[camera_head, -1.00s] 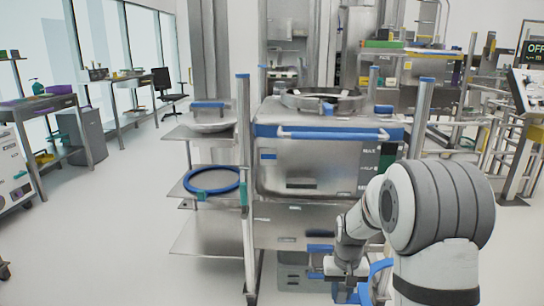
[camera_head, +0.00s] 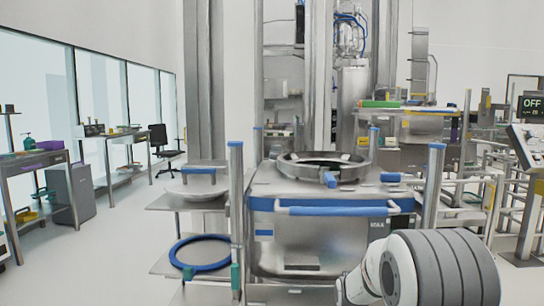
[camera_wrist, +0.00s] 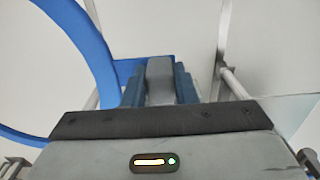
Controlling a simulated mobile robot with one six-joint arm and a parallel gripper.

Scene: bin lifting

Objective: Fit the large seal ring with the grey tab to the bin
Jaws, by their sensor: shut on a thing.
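In the wrist view, my gripper (camera_wrist: 160,90) is shut on the grey tab (camera_wrist: 160,68) of a large blue seal ring (camera_wrist: 85,35). The ring curves away to the left, partly out of frame. In the head view my gripper and this ring are below the picture; only part of my arm shows at the lower right. The steel bin (camera_head: 320,240) stands in the middle, with a blue front edge and handle. A round steel collar (camera_head: 296,171) surrounds the opening on its top.
Another blue ring (camera_head: 184,264) with a green tab lies on a side shelf left of the bin. A pale dish-like part (camera_head: 190,191) lies on the shelf above. Upright posts with blue caps (camera_head: 235,146) stand around the bin.

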